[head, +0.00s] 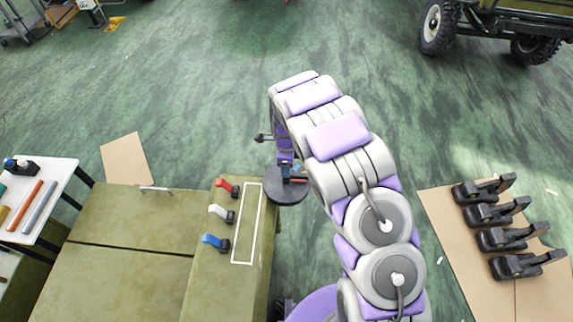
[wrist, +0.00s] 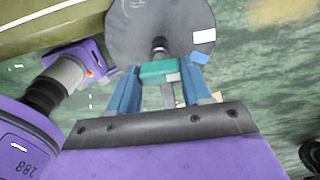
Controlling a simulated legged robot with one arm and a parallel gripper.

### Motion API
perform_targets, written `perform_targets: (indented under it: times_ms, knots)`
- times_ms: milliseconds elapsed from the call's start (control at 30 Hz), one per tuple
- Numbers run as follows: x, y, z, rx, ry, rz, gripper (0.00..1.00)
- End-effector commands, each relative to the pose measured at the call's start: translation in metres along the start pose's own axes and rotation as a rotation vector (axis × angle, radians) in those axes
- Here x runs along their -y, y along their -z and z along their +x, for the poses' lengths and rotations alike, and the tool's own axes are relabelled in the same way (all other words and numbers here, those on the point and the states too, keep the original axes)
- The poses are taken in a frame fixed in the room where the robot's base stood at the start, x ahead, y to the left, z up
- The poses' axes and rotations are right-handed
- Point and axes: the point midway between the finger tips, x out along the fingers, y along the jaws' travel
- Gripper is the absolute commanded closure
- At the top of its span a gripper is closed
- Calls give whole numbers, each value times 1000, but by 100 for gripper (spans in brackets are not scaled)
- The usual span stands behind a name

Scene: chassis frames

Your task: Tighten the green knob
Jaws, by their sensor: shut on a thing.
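The green knob (wrist: 158,72) is a teal block in the wrist view, in front of a dark round disc (wrist: 145,25). My gripper (wrist: 163,75) has its blue fingers on either side of the knob and is shut on it. In the head view my gripper (head: 287,172) is at the disc (head: 287,190), beside the right edge of the olive bench. The knob is mostly hidden there by my gripper and arm.
The olive bench (head: 130,235) carries red (head: 227,186), white (head: 221,213) and blue (head: 215,242) levers. A white table (head: 40,185) with coloured rods stands at the left. Several black clamp-like parts (head: 505,225) lie on cardboard at the right. Open green floor lies beyond.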

Motion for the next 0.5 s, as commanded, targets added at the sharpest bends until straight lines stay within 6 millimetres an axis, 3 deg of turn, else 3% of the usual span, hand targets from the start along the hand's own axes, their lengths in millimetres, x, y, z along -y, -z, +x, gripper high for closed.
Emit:
perform_targets:
  times_ms: [67,100,333,500]
  knots:
    - [3,-2,-2,4,9,2,81]
    - [3,-2,-2,5,9,2,47]
    - [1,-1,-1,3,5,0,26]
    - [1,0,-1,2,4,0,26]
